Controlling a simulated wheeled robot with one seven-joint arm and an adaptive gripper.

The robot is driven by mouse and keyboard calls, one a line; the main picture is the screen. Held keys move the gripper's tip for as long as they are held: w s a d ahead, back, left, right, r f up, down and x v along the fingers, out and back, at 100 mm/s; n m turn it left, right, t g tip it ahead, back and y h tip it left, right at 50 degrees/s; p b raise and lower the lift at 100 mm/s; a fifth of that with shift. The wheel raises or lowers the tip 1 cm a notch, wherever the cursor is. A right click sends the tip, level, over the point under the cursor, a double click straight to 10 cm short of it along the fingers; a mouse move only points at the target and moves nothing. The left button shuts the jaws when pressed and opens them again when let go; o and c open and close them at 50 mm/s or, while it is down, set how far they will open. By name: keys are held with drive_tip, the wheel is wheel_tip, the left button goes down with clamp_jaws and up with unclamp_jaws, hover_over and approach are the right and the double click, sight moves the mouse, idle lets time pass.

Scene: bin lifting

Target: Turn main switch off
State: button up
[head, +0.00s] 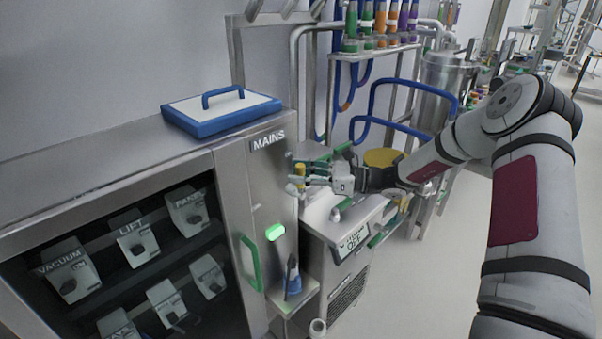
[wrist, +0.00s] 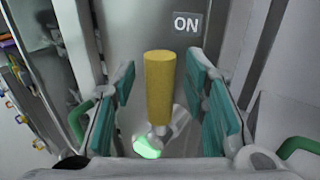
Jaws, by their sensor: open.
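The main switch's yellow handle (wrist: 160,85) stands upright in the wrist view, with a grey lever base below it. An ON label (wrist: 186,22) is above it to the right. In the head view the yellow handle (head: 300,169) shows on the right face of the steel cabinet (head: 228,165), beside the MAINS label (head: 269,140). My gripper (head: 308,179) is open at the handle. In the wrist view its teal finger pads (wrist: 163,105) are on either side of the handle, with a visible gap on both sides. The handle's far side is hidden.
A green lamp (head: 275,232) glows below the switch. A green door handle (head: 250,262) is on the cabinet edge. A blue-rimmed lid (head: 222,111) lies on the cabinet top. A machine with an OFF sign (head: 352,240) stands just right. Open floor (head: 420,290) is farther right.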

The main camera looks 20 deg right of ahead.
clamp_jaws()
